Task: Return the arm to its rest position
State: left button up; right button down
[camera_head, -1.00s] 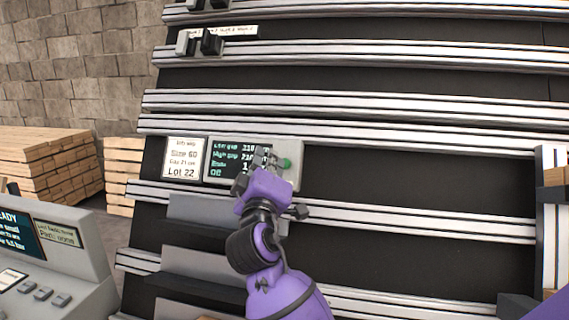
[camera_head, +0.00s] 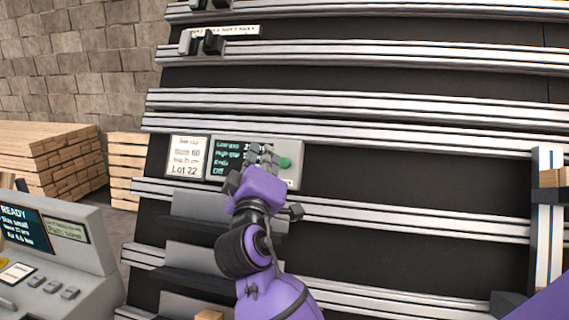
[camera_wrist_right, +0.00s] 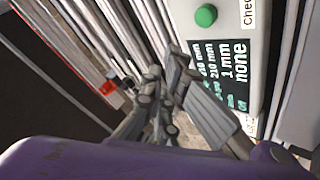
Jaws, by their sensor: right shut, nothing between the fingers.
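My right gripper (camera_head: 258,154) is in front of the gauge panel (camera_head: 296,150) on the gantry, seen in the head view. Its fingers are shut and empty, and they cover part of the panel's dark screen (camera_head: 226,168). A green button (camera_head: 285,163) shows just right of the fingers. In the right wrist view the closed fingers (camera_wrist_right: 165,85) lie beside the screen (camera_wrist_right: 222,65), and the green button (camera_wrist_right: 206,15) is clear of them. I cannot tell the exact gap to the panel. My left gripper is not in view.
Metal rails (camera_head: 400,108) cross the dark gantry board. A grey console (camera_head: 75,262) with a lit screen (camera_head: 20,228) stands at lower left. Stacked timber (camera_head: 45,160) is behind it. A white card (camera_head: 187,157) sits left of the screen. Grey plates lie below the panel.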

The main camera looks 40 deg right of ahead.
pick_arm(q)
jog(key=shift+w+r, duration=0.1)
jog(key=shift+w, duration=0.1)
pick_arm(e)
jog(key=shift+r, duration=0.1)
